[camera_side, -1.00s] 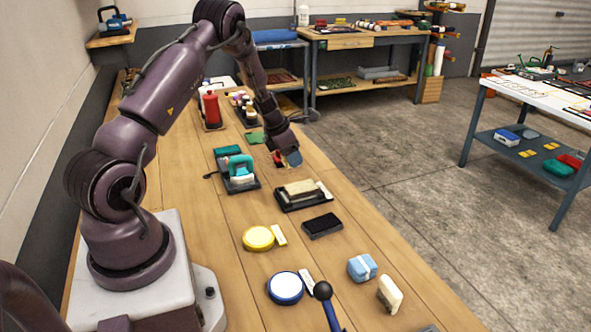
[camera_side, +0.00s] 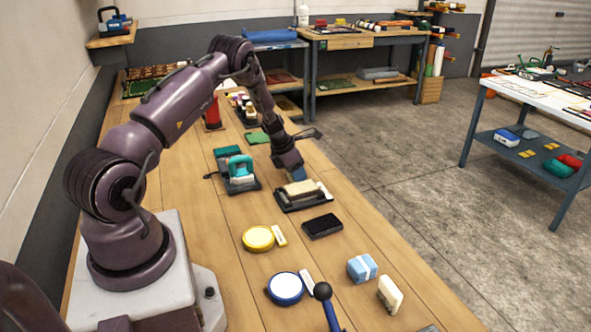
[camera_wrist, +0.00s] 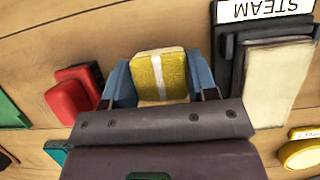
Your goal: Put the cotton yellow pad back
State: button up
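A yellow pad (camera_wrist: 160,74) with a white band lies between the two blue fingers of my gripper (camera_wrist: 160,85) in the wrist view. The fingers flank its left and right sides; I cannot tell whether they press on it. In the side view my gripper (camera_side: 300,172) is low over the bench, just behind the black tray with the beige block, and hides the pad. A round yellow disc (camera_side: 258,238) sits nearer on the bench beside a small white label (camera_side: 280,235). The disc also shows at the lower right of the wrist view (camera_wrist: 301,154); its label is cut off.
The beige block (camera_wrist: 278,82) and its black tray (camera_wrist: 226,45), marked STEAM, are right of the fingers. A red block (camera_wrist: 72,98) is close on the left. A teal-handled tool (camera_side: 240,168), black block (camera_side: 322,226), blue-rimmed disc (camera_side: 286,288) and blue pad (camera_side: 361,267) stand on the bench.

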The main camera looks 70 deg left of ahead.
jog(key=o, duration=0.4)
jog(key=v, duration=1.2)
jog(key=d+r+m+h, duration=0.1)
jog(key=d+r+m, duration=1.6)
jog(key=d, duration=0.4)
jog(key=s+d+r+m, duration=0.2)
jog(key=s+d+m, duration=0.2)
jog(key=s+m, duration=0.1)
jog(key=s+d+r+m, duration=0.2)
jog(key=s+d+m, duration=0.3)
jog(key=s+m, duration=0.1)
jog(key=s+d+r+m+t+y, duration=0.1)
jog(key=s+d+m, duration=0.3)
jog(key=m, duration=0.4)
jog(key=shift+s+d+r, duration=0.3)
jog(key=shift+s+r, duration=0.4)
